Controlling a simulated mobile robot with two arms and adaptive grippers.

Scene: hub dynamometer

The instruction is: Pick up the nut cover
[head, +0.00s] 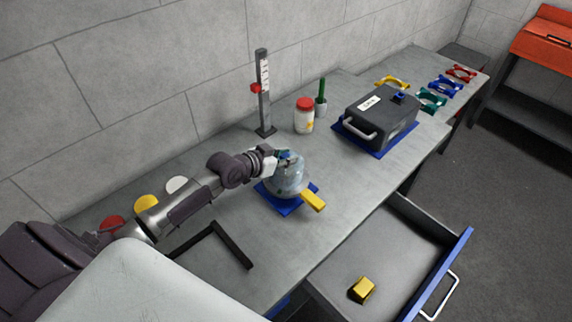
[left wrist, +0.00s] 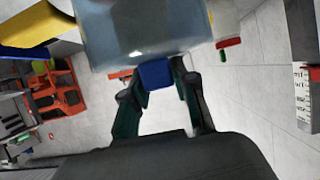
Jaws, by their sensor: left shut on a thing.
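The nut cover looks to be the cloudy grey dome (head: 288,180) with a blue knob on top. It is at a blue pad (head: 290,207) on the grey bench, with a yellow handle (head: 314,201) sticking out in front. My left gripper (head: 285,157) is at the dome's top. In the left wrist view, its fingers are closed around the blue knob (left wrist: 156,75), with the dome (left wrist: 140,35) beyond. I cannot tell whether the dome rests on the pad or is slightly raised. My right gripper is not in view.
Behind the dome stand a gauge post (head: 264,105), a red-lidded jar (head: 304,120) and a green-handled tool (head: 321,95). A dark case (head: 375,115) is to the right. A black angled bar (head: 232,245) lies in front. An open drawer (head: 400,240) holds a yellow block (head: 362,289).

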